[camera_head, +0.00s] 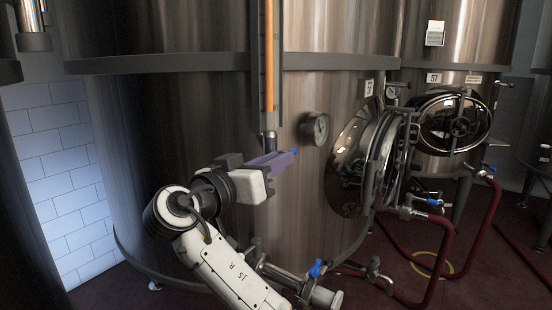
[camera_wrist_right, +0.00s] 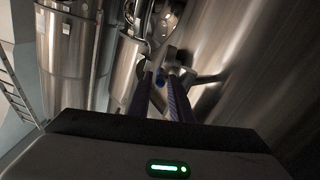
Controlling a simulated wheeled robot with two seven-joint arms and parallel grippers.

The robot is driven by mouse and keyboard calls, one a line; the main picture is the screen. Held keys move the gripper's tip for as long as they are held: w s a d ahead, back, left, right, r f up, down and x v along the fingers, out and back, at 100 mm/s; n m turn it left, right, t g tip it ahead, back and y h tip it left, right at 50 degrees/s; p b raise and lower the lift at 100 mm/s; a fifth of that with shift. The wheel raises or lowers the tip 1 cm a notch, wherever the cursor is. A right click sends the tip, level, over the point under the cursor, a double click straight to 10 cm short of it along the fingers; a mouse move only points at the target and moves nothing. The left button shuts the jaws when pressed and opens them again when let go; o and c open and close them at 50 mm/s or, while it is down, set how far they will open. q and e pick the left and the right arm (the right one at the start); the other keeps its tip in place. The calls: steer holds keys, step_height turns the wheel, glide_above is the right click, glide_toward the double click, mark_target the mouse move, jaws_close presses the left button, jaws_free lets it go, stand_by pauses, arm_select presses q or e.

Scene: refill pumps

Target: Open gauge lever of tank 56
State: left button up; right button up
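The tank (camera_head: 190,130) is a large brushed-steel cylinder filling the middle of the head view. Its number plate (camera_head: 369,88) is too small to read surely. An orange sight gauge (camera_head: 269,60) runs down its front to a fitting (camera_head: 269,141). A small blue lever tip (camera_head: 294,151) shows at the fingertips of my right gripper (camera_head: 278,161), below and right of that fitting. Contact cannot be told. My left gripper is out of view.
A round dial (camera_head: 315,128) is just right of my gripper. A steel manway door (camera_head: 352,165) stands farther right. A valve with a blue handle (camera_head: 315,268) is below, with red hoses (camera_head: 436,270) on the floor. A neighbouring tank (camera_head: 450,60) bears plate 57.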

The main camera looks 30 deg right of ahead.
steer(key=shift+w+d, duration=0.1)
steer(key=shift+d, duration=0.1)
jaws_close()
steer(key=shift+f, duration=0.1)
